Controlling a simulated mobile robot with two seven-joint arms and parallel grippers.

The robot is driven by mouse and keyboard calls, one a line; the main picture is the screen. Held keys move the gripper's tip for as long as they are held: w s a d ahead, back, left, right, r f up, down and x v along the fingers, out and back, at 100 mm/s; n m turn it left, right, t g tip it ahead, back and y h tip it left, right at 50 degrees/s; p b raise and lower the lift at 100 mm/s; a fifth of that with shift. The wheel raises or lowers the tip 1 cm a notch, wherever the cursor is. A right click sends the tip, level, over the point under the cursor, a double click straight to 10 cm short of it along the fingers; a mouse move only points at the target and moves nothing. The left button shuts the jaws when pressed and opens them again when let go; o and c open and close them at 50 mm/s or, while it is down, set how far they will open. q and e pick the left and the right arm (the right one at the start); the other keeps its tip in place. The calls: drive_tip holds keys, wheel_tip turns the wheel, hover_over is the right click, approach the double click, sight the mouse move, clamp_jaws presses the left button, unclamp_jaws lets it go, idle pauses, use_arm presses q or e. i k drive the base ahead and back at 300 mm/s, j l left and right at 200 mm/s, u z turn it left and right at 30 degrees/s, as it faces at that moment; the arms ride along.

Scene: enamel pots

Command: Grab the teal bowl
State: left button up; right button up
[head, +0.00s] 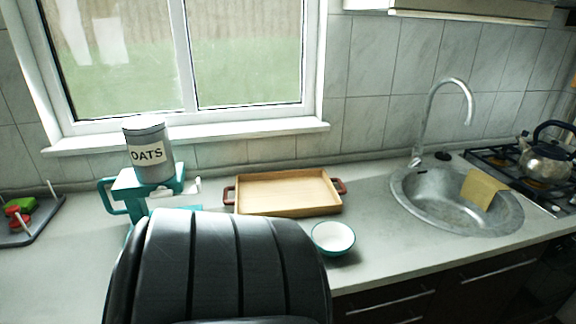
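The teal bowl (333,238) sits upright on the grey counter, near its front edge, in the head view. It is white inside with a teal rim and outside, and looks empty. A large dark ribbed shape, which may be part of my own body, fills the lower middle of the view just left of the bowl. Neither of my grippers shows in this view.
A wooden tray (288,193) with reddish handles lies behind the bowl. An oats canister (148,152) stands on a teal and white item (128,189) at left. A round sink (419,212) with a yellow cloth (482,189) is at right. Counter between bowl and sink is clear.

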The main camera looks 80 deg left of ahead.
sight(333, 239)
drive_tip(key=j+u, duration=0.1)
drive_tip(key=u, duration=2.3)
